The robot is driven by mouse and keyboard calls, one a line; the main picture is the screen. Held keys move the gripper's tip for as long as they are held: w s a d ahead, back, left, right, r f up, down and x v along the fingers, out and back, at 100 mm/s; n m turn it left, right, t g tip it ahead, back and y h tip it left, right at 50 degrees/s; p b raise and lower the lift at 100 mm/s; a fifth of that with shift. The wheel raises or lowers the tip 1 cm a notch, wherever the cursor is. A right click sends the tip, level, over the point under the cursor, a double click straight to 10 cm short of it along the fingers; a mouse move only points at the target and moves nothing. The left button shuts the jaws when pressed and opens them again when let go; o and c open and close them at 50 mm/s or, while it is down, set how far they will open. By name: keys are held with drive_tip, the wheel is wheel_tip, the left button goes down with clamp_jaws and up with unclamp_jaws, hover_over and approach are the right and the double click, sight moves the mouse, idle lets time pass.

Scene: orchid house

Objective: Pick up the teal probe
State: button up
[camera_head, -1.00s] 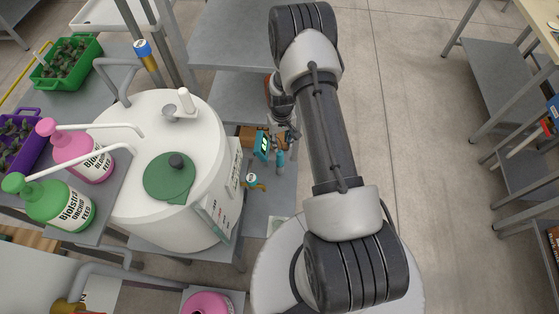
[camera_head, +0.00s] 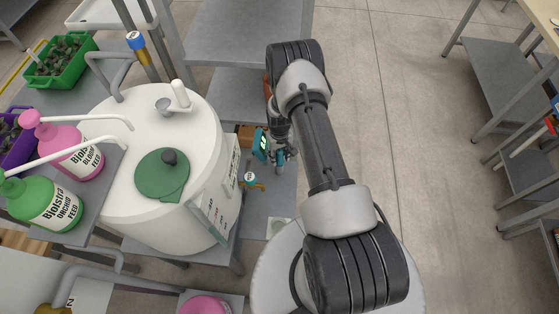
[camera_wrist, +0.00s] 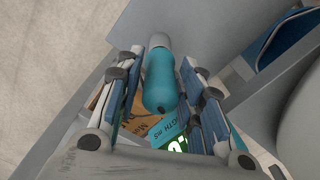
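The teal probe (camera_wrist: 161,83), a rounded teal cylinder with a grey end, lies between the two fingers of my gripper (camera_wrist: 169,72) in the wrist view. The fingers stand apart on either side of it, and I see no firm contact. In the head view my gripper (camera_head: 283,152) is low beside the white tank, over the grey shelf, and mostly hides the probe. A teal meter with a green display (camera_head: 262,144) is just left of it; its display also shows in the wrist view (camera_wrist: 172,143), below the probe.
A white tank (camera_head: 165,205) with a green lid (camera_head: 162,176) stands close on the left. Pink (camera_head: 68,155) and green (camera_head: 42,203) feed bottles are beside it. A small teal-capped item (camera_head: 251,179) is on the grey shelf (camera_head: 262,208). Open floor (camera_head: 440,200) lies to the right.

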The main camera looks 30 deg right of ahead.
drive_tip(key=shift+r, duration=0.1)
drive_tip(key=shift+c, duration=0.4)
clamp_jaws()
wheel_tip(320, 180, up, 28)
drive_tip(key=p, duration=1)
drive_tip(key=shift+r, duration=0.25)
idle(0.3)
